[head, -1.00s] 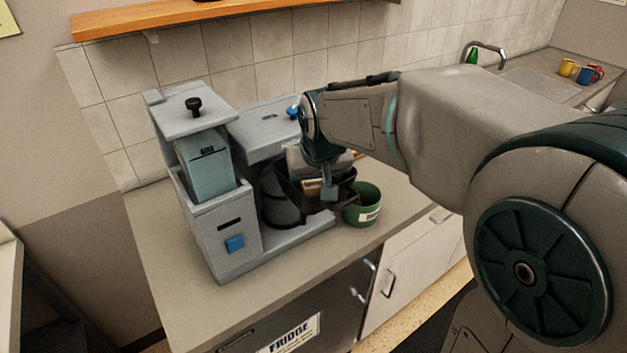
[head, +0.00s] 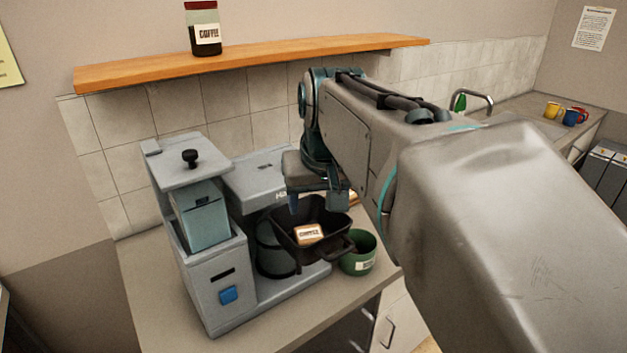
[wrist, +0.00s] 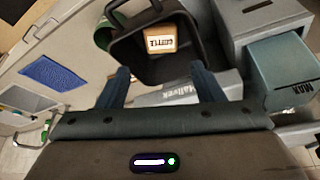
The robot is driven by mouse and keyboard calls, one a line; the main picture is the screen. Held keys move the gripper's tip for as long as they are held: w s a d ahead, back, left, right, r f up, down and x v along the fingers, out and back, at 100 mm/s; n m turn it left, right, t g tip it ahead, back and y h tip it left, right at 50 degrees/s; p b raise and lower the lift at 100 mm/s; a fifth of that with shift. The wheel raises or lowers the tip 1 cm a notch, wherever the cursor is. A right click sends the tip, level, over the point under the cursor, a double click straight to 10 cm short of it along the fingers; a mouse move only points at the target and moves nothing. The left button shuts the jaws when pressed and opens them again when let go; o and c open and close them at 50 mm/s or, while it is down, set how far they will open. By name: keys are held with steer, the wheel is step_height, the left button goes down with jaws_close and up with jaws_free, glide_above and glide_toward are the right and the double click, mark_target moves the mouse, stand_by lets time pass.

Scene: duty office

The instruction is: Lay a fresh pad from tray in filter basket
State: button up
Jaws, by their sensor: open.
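The black filter basket (head: 325,222) with its handle is at the front of the grey coffee machine (head: 215,270). A tan pad with a dark-lettered white label (head: 308,234) lies inside it. The wrist view also shows the basket (wrist: 101,38) and the pad (wrist: 161,40). My gripper (head: 313,203) is above the back part of the basket, apart from the pad. Its two fingers are spread and empty in the wrist view (wrist: 160,73). I cannot make out a pad tray; a small golden-brown thing (head: 353,197) is mostly hidden behind my gripper.
A green cup (head: 358,254) stands close to the right of the basket. A wooden shelf (head: 250,62) with a coffee jar (head: 203,30) is above the machine. Mugs (head: 573,117) stand by the sink at the far right. The counter's front left (head: 160,320) is clear.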

steer(key=s+d+f+m+g, duration=0.1)
steer(key=s+d+f+m, duration=0.1)
steer(key=s+d+f, duration=1)
step_height(320, 180, down, 2)
steer(key=shift+s+d+f+h, duration=0.1)
steer(key=shift+s+d+h, duration=0.25)
steer(key=shift+s, duration=0.9)
steer(key=shift+w, duration=0.1)
